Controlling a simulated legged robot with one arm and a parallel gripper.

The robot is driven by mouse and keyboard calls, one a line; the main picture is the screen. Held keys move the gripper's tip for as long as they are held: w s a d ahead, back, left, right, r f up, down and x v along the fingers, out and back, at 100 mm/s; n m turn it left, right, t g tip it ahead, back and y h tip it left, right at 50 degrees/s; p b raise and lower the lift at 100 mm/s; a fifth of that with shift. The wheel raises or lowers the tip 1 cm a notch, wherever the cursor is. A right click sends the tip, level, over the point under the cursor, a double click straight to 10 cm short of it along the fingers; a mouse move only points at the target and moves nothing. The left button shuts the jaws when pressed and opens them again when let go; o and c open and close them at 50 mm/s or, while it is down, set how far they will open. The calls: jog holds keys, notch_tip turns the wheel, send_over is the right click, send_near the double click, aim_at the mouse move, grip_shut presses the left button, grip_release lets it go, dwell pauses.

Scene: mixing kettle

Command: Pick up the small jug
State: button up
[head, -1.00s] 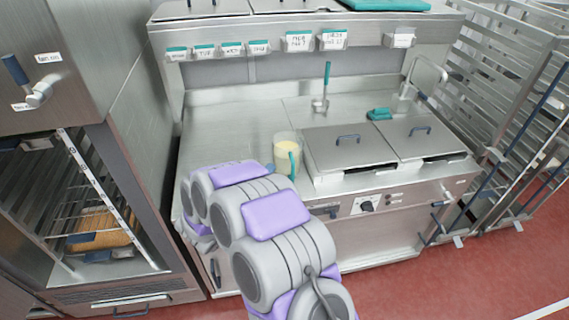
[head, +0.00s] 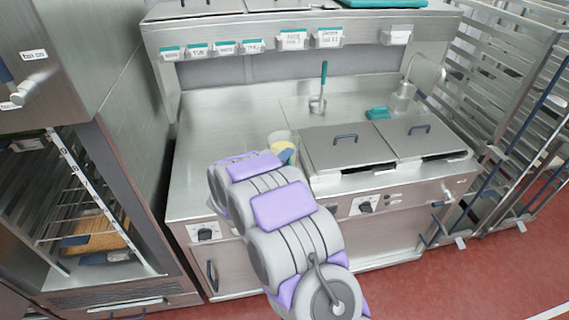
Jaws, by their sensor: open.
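The small jug (head: 279,138) stands on the steel worktop, just left of the lidded wells. It is clear, with pale yellow contents and a teal handle (head: 289,156) on its near right side. My arm covers the lower part of the jug in the picture. The arm reaches forward from the bottom of the view, and its far end lies in front of and left of the jug. My gripper is hidden behind the arm links, so I cannot see its fingers or whether they touch the jug.
Two lidded wells (head: 345,147) stand right of the jug. A teal-handled utensil (head: 323,88) stands upright behind them, and a teal cloth-like item (head: 377,114) lies nearby. The worktop (head: 215,125) left of the jug is clear. An open cabinet (head: 90,215) is at left, wire racks (head: 500,120) at right.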

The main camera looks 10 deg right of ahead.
jog(key=shift+a, duration=0.6)
jog(key=shift+c, duration=1.4)
jog(key=shift+d, duration=0.4)
grip_shut()
jog(key=shift+s+a+f, duration=0.1)
jog(key=shift+f, duration=0.05)
